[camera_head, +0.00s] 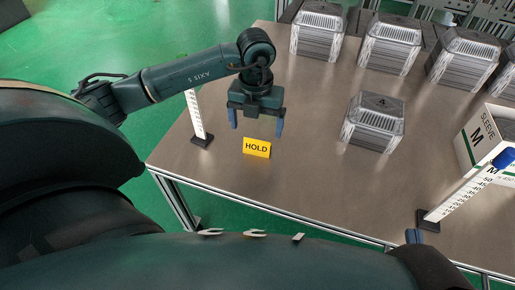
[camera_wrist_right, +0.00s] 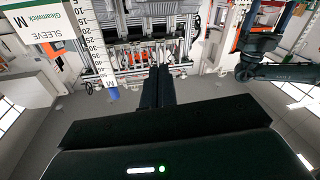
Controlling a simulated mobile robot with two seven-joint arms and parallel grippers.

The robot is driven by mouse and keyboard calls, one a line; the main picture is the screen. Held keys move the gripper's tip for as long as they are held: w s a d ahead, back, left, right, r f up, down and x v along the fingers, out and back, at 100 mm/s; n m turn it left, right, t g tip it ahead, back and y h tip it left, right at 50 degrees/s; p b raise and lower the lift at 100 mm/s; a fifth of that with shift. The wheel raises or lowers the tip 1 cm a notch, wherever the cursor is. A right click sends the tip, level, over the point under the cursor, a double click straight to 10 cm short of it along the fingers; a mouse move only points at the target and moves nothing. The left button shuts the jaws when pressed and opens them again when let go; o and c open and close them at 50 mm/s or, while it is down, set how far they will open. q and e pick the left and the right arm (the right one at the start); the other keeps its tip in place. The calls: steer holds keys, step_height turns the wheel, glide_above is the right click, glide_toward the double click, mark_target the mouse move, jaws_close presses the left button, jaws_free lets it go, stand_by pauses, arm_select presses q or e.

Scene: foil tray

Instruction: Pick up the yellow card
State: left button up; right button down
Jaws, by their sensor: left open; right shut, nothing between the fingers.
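The yellow card (camera_head: 257,148) marked HOLD stands on the brown table, slightly tilted, with its printed face toward the head camera. My left gripper (camera_head: 257,123) is open and points down. Its two blue fingertips appear just above and behind the card in the head view, one near each side. They do not hold the card. My right gripper (camera_wrist_right: 157,70) is shut and empty in the right wrist view, its dark fingers side by side. The card cannot be made out in the right wrist view.
A scale post (camera_head: 197,116) stands left of the card. The table before the card is clear.

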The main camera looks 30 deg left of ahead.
mark_target(257, 141)
arm_select(q)
steer(key=f, duration=0.2)
steer(key=f+b, duration=0.1)
steer(key=f, duration=0.1)
steer(key=f+b, duration=0.1)
steer(key=f, duration=0.1)
steer(key=shift+s+d, duration=0.2)
steer(key=shift+d, duration=0.05)
steer(key=shift+r, duration=0.15)
steer(key=c, duration=1)
arm_select(e)
steer(key=shift+s+a+n+t+y, duration=0.1)
steer(key=shift+a+n+t+y, duration=0.25)
steer(key=shift+y, duration=0.25)
